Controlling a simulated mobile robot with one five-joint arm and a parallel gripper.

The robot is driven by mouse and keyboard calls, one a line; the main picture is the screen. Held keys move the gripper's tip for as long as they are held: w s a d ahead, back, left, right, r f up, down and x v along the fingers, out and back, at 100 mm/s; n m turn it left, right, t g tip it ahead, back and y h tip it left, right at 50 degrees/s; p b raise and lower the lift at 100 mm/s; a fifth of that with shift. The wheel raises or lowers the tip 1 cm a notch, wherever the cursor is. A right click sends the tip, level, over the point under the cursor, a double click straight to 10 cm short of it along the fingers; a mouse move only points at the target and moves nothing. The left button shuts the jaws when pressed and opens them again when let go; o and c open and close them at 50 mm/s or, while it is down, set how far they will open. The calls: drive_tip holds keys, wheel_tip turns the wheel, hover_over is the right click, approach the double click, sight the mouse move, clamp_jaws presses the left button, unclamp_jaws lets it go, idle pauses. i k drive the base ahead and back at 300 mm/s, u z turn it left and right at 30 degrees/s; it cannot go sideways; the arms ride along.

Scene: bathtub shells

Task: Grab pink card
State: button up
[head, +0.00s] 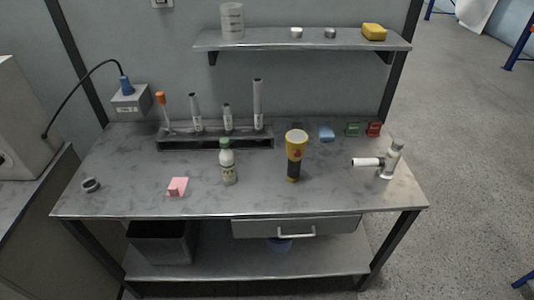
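A small pink item (178,187), which looks like a card or folded block, sits on the left front part of the grey worktable (130,195). It is near the table's front edge, with bare tabletop around it. Its exact shape is too small to tell. My gripper does not show in the head view.
A yellow and black flashlight (295,155) and a white tap-like fixture (390,160) are farther right. A rack with tubes (215,143) stands behind. A shelf (300,40) hangs above. A small ring (91,185) lies left.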

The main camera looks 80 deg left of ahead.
sight(178, 186)
drive_tip(key=u, duration=5.1)
drive_tip(key=i, duration=0.95)
